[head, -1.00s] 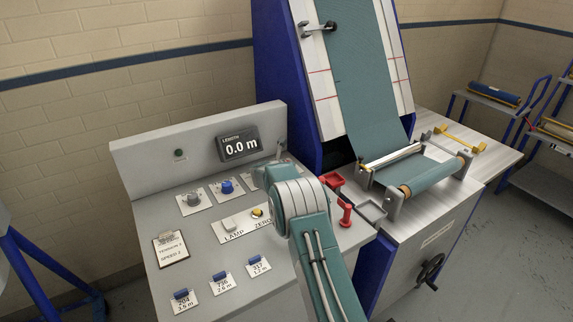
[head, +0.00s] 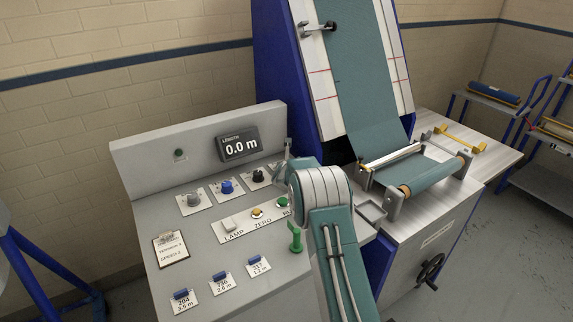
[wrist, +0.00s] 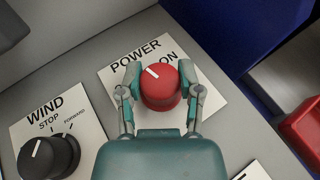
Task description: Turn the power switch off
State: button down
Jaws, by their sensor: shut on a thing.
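The power switch is a round red knob (wrist: 160,88) on a white plate marked POWER and ON in the wrist view. Its white pointer line is tilted toward the upper left, and ON stands to its upper right. No OFF mark can be read. My gripper (wrist: 161,84) has one finger on each side of the knob and is shut on it. In the head view my arm hides the knob, and the fingers are hard to make out.
The black WIND knob (wrist: 48,157) sits left of the power knob. In the head view, the black knob (head: 258,177), green button (head: 283,202) and green handle (head: 295,236) lie close to my arm. The length display (head: 240,146) reads 0.0 m.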

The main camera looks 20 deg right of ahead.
jog(key=shift+a+n+y, duration=0.1)
jog(key=shift+n+y, duration=0.2)
dwell(0.4)
jog(key=shift+c, duration=1.3)
grip_release()
jog(key=shift+w, duration=0.1)
jog(key=shift+s+r, duration=0.15)
jog(key=shift+s, duration=0.2)
jog(key=v, duration=1.1)
jog(key=shift+s+a, duration=0.1)
jog(key=shift+a, duration=0.05)
